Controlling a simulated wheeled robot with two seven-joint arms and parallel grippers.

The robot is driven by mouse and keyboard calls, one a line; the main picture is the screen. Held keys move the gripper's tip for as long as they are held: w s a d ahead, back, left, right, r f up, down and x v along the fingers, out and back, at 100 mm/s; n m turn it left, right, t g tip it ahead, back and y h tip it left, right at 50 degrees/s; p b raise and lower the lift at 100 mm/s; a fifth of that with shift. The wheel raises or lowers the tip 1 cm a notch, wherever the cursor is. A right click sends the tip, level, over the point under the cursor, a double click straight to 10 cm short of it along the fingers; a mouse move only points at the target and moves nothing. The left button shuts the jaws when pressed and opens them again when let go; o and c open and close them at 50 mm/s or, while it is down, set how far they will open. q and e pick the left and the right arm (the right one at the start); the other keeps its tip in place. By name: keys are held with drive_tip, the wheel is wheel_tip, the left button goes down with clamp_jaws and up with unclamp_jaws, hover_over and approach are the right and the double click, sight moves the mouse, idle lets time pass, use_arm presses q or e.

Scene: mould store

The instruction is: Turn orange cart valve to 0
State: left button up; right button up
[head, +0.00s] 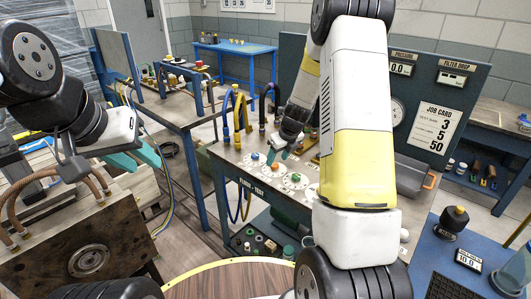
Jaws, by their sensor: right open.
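The flow-test cart top (230,155) carries a row of small valve knobs on pale round dials. The orange valve (275,167) looks to be the middle one, between a blue knob (255,156) and a green knob (295,178). The dial figures are too small to read.
Blue and yellow hoses (238,100) arch up from the cart's back. A panel with gauges and a job card (435,127) stands behind at right. A blue bench (440,240) is at lower right. A mould block (85,245) is at lower left. My right arm hides the cart's right part.

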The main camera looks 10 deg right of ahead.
sight(275, 164)
drive_tip(key=shift+x, duration=1.6)
clamp_jaws()
